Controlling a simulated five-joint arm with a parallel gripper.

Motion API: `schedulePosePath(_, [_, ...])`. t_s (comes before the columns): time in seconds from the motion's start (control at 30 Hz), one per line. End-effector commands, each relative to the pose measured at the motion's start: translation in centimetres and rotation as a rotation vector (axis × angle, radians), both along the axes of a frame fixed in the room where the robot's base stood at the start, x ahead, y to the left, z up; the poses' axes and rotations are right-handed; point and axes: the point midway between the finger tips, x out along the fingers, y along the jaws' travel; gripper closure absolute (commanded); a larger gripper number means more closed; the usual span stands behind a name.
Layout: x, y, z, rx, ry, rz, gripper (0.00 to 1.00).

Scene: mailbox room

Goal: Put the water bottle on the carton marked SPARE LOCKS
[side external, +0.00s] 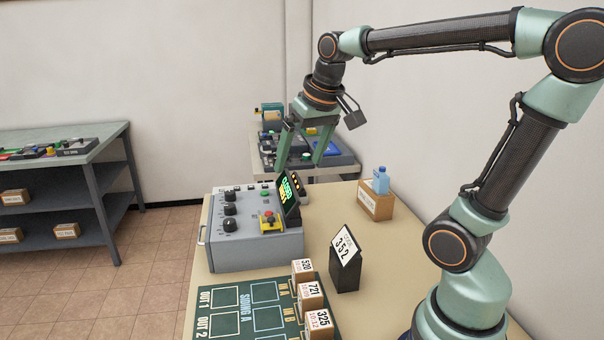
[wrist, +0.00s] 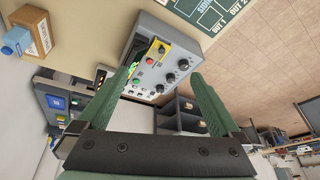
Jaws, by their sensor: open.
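A small blue water bottle (side external: 381,182) stands upright on a brown carton (side external: 375,204) at the far right of the table. The carton has a white label whose words I cannot read. In the wrist view the bottle (wrist: 17,40) and carton (wrist: 38,27) show at the upper left edge. My gripper (side external: 302,162) is open and empty, pointing down above and behind the grey control box, to the left of the bottle and apart from it. Both fingers (wrist: 160,80) show in the wrist view with nothing between them.
The grey control box (side external: 250,245) has knobs, a red button and a lit display. A dark stand with a 352 card (side external: 345,260) and several small numbered cartons (side external: 312,298) stand near the green board (side external: 240,320). Tabletop between stand and carton is bare.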

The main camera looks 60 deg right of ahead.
Motion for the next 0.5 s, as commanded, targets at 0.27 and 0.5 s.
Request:
schedulePosePath(0.27, [-4.5, 6.7, -3.4, -0.056, -0.087, 0.286, 0.00])
schedulePosePath(0.5, [-5.4, 7.8, -4.5, -0.067, -0.104, 0.344, 0.00])
